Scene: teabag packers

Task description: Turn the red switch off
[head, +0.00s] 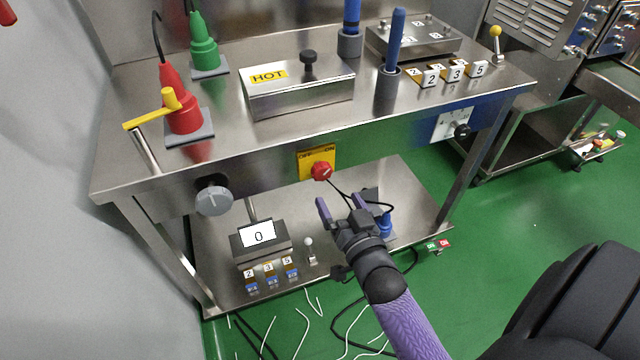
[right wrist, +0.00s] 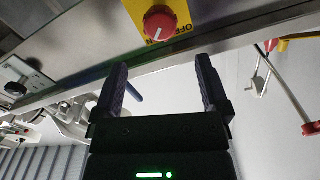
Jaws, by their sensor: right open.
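The red switch (head: 321,171) is a round knob on a yellow OFF/ON plate (head: 304,158) on the table's front face. Its white mark appears to point toward the ON side. In the right wrist view the red switch (right wrist: 160,22) is at the top, and the plate's lettering is upside down. My right gripper (head: 340,205) is open and empty, below and slightly right of the switch in the head view. In the right wrist view my right gripper (right wrist: 161,70) has its fingers on either side of the switch's line, apart from it. My left gripper is out of view.
A grey knob (head: 213,198) is left of the switch on the front face. A lower shelf holds a display reading 0 (head: 259,237) and small numbered boxes. A black cable (head: 345,203) hangs near my gripper. A HOT box (head: 300,88) stands on top.

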